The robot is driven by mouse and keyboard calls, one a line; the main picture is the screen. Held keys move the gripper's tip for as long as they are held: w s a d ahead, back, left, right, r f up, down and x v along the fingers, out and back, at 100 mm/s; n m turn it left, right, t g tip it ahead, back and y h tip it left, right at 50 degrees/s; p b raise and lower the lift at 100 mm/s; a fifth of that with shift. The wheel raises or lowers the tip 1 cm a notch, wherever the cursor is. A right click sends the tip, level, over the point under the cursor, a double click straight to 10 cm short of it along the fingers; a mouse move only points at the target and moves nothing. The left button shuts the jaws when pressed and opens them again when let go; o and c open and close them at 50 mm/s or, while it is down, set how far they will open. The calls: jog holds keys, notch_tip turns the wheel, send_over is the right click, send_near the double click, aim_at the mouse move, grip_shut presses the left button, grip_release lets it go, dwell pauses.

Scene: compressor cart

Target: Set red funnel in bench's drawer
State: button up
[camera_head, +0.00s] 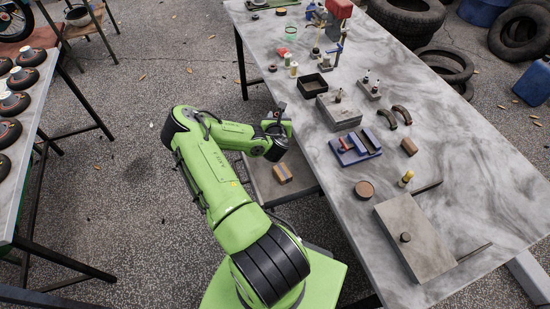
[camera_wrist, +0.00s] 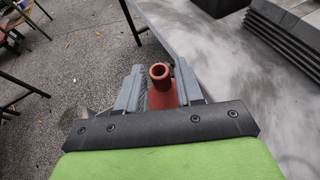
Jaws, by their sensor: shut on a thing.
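The red funnel (camera_wrist: 161,94) is between the two grey fingers of my gripper (camera_wrist: 158,88) in the wrist view, its narrow tube end pointing up toward the camera. My gripper is shut on it. In the head view my gripper (camera_head: 280,125) is by the left edge of the bench (camera_head: 440,150), and the funnel cannot be made out there. The bench's drawer (camera_head: 262,172) stands pulled out on the left side, below my forearm. My arm hides part of the drawer.
Near the bench's left edge are an open black tray (camera_head: 312,86), a grey block (camera_head: 338,112) and a blue vise-like tool (camera_head: 355,147). A flat grey plate (camera_head: 414,240) lies nearer. Another table (camera_head: 35,125) stands at left. Floor between the tables is mostly clear.

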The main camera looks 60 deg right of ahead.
notch_tip(320, 180, down, 10)
jog(key=b, duration=0.7)
jog(key=shift+f+b, duration=0.1)
jog(key=shift+b, duration=0.3)
jog(key=o, duration=1)
